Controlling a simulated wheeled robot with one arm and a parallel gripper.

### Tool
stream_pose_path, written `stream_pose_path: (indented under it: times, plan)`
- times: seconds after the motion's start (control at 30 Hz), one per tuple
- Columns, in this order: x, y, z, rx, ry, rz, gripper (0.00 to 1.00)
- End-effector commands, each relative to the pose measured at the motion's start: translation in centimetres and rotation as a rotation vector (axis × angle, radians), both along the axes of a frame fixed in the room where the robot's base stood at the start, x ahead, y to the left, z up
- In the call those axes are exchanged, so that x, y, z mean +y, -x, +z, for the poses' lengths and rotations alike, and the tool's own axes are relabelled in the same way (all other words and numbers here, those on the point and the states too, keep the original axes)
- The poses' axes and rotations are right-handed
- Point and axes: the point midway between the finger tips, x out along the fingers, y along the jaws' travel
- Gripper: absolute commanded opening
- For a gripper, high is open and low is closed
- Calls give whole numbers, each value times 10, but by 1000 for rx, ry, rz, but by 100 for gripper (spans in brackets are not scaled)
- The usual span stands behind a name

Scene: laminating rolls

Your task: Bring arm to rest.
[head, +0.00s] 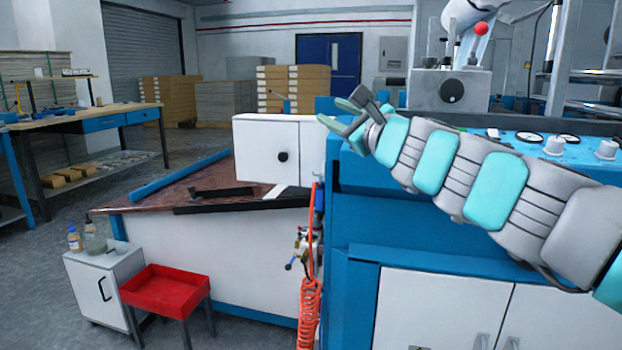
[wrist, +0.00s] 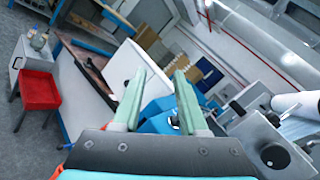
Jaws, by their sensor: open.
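My arm reaches in from the right in the head view, in front of the blue laminating machine (head: 350,215). My gripper (head: 347,103) is at its left end, raised above the machine's left part and pointing left. In the wrist view my gripper (wrist: 158,85) shows two pale green fingers set apart, with nothing between them. The gripper is open and empty. It appears to touch nothing. Part of the machine's top is hidden behind my arm.
A white box with a black knob (head: 265,150) stands left of the gripper. A red tray table (head: 165,290) and a white cabinet (head: 105,270) with bottles stand lower left. An orange coiled hose (head: 310,300) hangs on the machine's side. A workbench (head: 80,120) is far left. Open floor lies between.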

Motion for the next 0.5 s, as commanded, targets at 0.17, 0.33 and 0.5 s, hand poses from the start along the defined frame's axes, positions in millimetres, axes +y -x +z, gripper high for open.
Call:
stream_pose_path:
  times: [0.17, 0.33, 0.5]
  plan:
    - [91, 78, -28, -215, 519, 217, 42]
    - [137, 139, -119, -297, 965, 450, 42]
    - [131, 193, -222, -279, 1325, 694, 42]
